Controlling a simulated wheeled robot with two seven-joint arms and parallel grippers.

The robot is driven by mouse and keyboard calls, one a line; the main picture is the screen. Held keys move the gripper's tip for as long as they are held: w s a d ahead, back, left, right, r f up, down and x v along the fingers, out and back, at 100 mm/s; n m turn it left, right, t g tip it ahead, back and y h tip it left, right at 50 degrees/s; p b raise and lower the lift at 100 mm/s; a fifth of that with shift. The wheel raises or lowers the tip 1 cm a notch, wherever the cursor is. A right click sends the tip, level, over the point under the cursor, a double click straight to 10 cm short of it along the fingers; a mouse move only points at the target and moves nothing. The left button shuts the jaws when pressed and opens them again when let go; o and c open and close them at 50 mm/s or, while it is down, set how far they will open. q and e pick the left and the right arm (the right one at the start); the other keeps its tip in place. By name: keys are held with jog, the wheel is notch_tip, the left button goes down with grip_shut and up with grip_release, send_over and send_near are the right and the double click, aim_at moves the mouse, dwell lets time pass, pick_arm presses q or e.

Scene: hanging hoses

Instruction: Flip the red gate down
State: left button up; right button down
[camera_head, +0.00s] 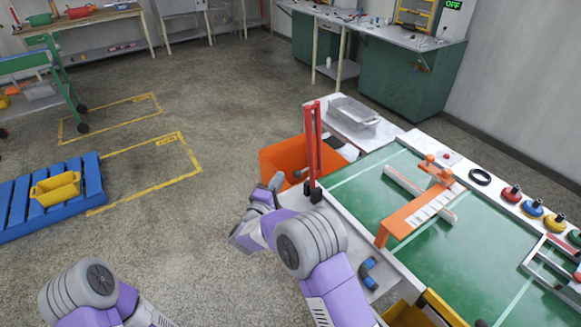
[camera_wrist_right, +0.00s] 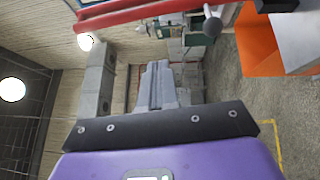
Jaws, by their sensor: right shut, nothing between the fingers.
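The red gate (camera_head: 314,140) stands upright at the left end of the green-topped table, as a pair of tall red bars on a dark base. In the right wrist view its red bar (camera_wrist_right: 140,13) crosses the top of the picture. A grey ball-ended knob (camera_head: 297,174) is beside the gate's foot, and it also shows in the wrist view (camera_wrist_right: 212,24). My right gripper (camera_head: 275,182) is just left of the gate's lower part, apart from the bars, shut and empty. Its closed fingers (camera_wrist_right: 158,85) show in the wrist view. My left arm enters at bottom left, with its gripper out of frame.
An orange bin (camera_head: 283,160) stands behind my right gripper. A blue pallet (camera_head: 20,205) stands at left. The floor between is open.

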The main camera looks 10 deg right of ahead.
send_over(298, 174)
jog(key=s+a, duration=0.1)
jog(key=a, duration=0.2)
jog(key=d, duration=0.1)
jog(key=w+d+r, duration=0.1)
jog(key=d, duration=0.1)
jog(key=shift+r, duration=0.1)
jog(key=shift+w+d, duration=0.1)
jog(key=shift+d, duration=0.4)
jog(key=shift+r, duration=0.1)
